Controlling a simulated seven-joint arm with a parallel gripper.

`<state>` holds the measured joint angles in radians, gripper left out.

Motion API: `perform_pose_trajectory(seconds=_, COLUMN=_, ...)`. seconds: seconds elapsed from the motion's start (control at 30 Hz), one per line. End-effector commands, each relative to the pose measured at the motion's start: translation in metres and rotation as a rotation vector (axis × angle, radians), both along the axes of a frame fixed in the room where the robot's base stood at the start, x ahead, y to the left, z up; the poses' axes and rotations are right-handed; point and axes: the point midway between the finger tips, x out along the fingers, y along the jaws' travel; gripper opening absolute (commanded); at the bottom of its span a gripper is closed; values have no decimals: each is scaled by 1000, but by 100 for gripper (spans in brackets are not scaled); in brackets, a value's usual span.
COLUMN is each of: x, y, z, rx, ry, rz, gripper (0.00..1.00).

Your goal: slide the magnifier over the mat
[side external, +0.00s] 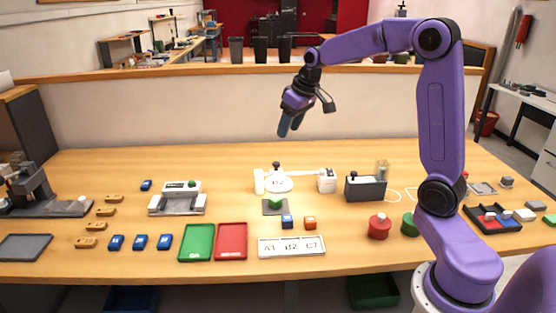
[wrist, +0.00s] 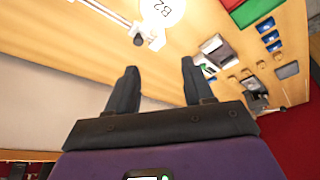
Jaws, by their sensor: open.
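My gripper (side external: 290,126) is open and empty, high above and behind the magnifier. In the wrist view the lens (wrist: 163,10) shows at the top edge, beyond my open fingers (wrist: 158,68); the mat cannot be made out there.
A dark box (side external: 365,189) stands to the right. Green (side external: 197,242) and red (side external: 231,241) trays lie front left. The air around my gripper is clear.

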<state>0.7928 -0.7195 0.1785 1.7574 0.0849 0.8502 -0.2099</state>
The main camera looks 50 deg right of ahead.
Motion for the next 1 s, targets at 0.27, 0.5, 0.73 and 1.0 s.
perform_pose_trajectory(seconds=0.27, x=17, y=-46, z=3, rx=-5, ry=-30, rz=-93, gripper=52)
perform_pose_trajectory(seconds=0.5, x=27, y=-46, z=-23, rx=-4, ry=-26, rz=-93, gripper=52)
perform_pose_trajectory(seconds=0.73, x=43, y=-46, z=-63, rx=-3, ry=-25, rz=-94, gripper=52)
perform_pose_trajectory(seconds=1.0, x=62, y=-45, z=-110, rx=-3, ry=-27, rz=-93, gripper=52)
